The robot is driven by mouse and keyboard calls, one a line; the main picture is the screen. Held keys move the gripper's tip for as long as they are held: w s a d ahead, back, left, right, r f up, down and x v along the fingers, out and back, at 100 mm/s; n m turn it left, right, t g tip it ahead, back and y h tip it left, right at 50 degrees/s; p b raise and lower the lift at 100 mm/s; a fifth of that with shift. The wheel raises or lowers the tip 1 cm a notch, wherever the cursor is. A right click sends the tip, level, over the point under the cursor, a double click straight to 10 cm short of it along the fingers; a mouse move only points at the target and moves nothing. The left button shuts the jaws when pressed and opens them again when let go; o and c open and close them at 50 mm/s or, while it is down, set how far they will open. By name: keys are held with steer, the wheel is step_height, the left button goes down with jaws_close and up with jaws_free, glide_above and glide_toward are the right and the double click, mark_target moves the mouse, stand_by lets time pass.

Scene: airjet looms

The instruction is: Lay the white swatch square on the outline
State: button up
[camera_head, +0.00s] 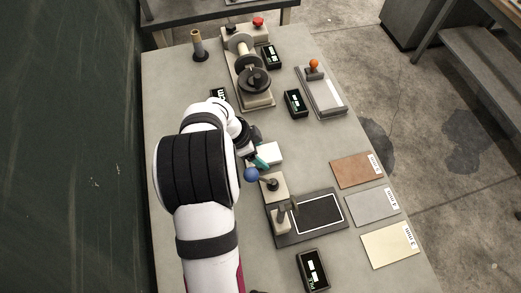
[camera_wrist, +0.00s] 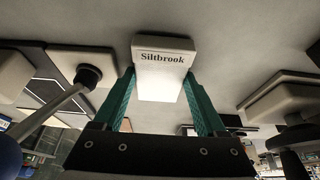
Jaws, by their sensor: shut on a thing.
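A thick white block (camera_head: 268,152) lies just beyond my gripper (camera_head: 261,160). In the wrist view this white block (camera_wrist: 160,78) bears the word "Siltbrook" and sits between my two teal fingers (camera_wrist: 163,92), which are shut on its sides. It is the only white piece at my gripper; its thickness makes it unclear whether it is the swatch itself. The outline (camera_head: 318,214) is a white rectangle on a dark plate (camera_head: 290,236), right of and nearer than my gripper. I cannot tell whether the block touches the table.
A lever with a blue knob (camera_head: 251,175) and a beige-topped fixture (camera_head: 272,187) stand between my gripper and the outline. Brown (camera_head: 357,169), grey (camera_head: 372,207) and cream (camera_head: 390,245) labelled cards lie at the right. A black display (camera_head: 312,270) lies in front.

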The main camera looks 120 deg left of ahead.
steer(key=shift+f, duration=0.2)
steer(key=shift+f, duration=0.45)
steer(key=o, duration=1.2)
steer(key=shift+o, duration=0.6)
steer(key=shift+w+d, duration=0.1)
steer(key=shift+w, duration=0.05)
steer(key=shift+r, duration=0.2)
steer(key=v, duration=1.3)
steer(key=shift+a, duration=0.2)
